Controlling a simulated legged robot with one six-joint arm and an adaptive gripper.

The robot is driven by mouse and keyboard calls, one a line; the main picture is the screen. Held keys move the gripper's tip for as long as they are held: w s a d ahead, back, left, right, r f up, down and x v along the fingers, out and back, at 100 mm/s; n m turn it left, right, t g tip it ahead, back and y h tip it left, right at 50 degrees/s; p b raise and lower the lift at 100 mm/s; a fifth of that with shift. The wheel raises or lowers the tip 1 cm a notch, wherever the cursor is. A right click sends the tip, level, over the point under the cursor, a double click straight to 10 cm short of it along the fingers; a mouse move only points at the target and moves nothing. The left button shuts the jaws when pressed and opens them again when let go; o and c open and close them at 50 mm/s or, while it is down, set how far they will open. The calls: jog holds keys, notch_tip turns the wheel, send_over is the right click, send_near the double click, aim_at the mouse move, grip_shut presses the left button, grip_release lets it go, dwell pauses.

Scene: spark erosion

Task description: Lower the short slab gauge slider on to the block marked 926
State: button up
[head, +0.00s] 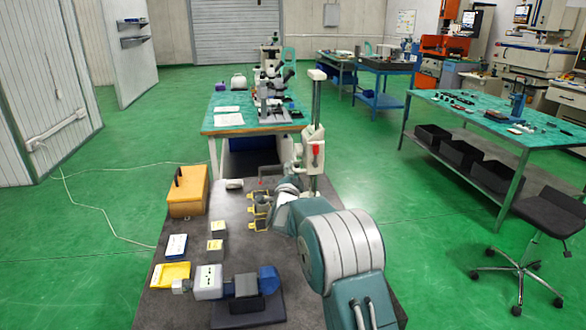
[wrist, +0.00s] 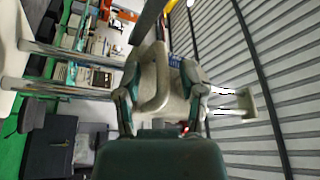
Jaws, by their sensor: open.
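The gauge, with a tall pale post (head: 317,100) and a cream slider body bearing a red part (head: 315,153), stands at the far right of the dark bench. Small grey blocks with pale yellow tops (head: 217,229) (head: 215,247) stand left of it; I cannot read 926 on any. My arm reaches toward the gauge, and its end is largely hidden there in the head view. In the wrist view my gripper (wrist: 162,106) is open, its fingers on either side of a beige part (wrist: 157,80), probably the slider. Contact is unclear, and the slider's lower face is not visible.
An orange box (head: 187,195), a yellow tray (head: 170,275) and a blue-grey device (head: 208,282) occupy the bench's left side. Yellow-edged dark pieces (head: 259,211) stand beside my wrist. A microscope (head: 271,85) stands on the green-topped table behind.

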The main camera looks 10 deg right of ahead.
jog(key=shift+x, duration=0.9)
jog(key=shift+a, duration=0.1)
grip_shut()
jog(key=shift+f, duration=2.95)
grip_release()
jog(key=shift+f, duration=0.15)
jog(key=shift+r, duration=0.2)
